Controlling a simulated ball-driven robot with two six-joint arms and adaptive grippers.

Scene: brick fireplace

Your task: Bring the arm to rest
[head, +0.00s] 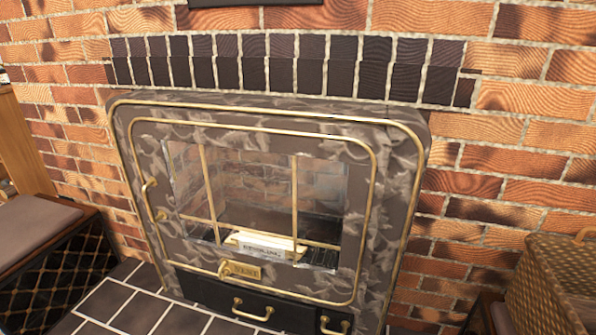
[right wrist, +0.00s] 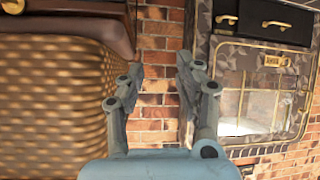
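My right gripper (right wrist: 160,82) shows in the right wrist view, with its two grey fingers spread apart and nothing between them. Bare brick wall shows behind the gap. The gripper is between a wicker basket and the fireplace insert, apart from both as far as I can see. Neither arm shows in the head view, and my left gripper is in no view. The fireplace insert (head: 400,190) has a patterned dark front with brass trim. Its glass door (head: 320,190) appears shut, and a pale block with lettering (head: 265,246) lies behind the glass.
A wicker basket (head: 545,275) stands at the right, also in the right wrist view (right wrist: 50,100). A cushioned seat (head: 35,222) with a lattice side stands at the left. Dark hearth tiles (head: 135,305) lie in front of the insert. Brass handles (head: 252,310) stick out below the door.

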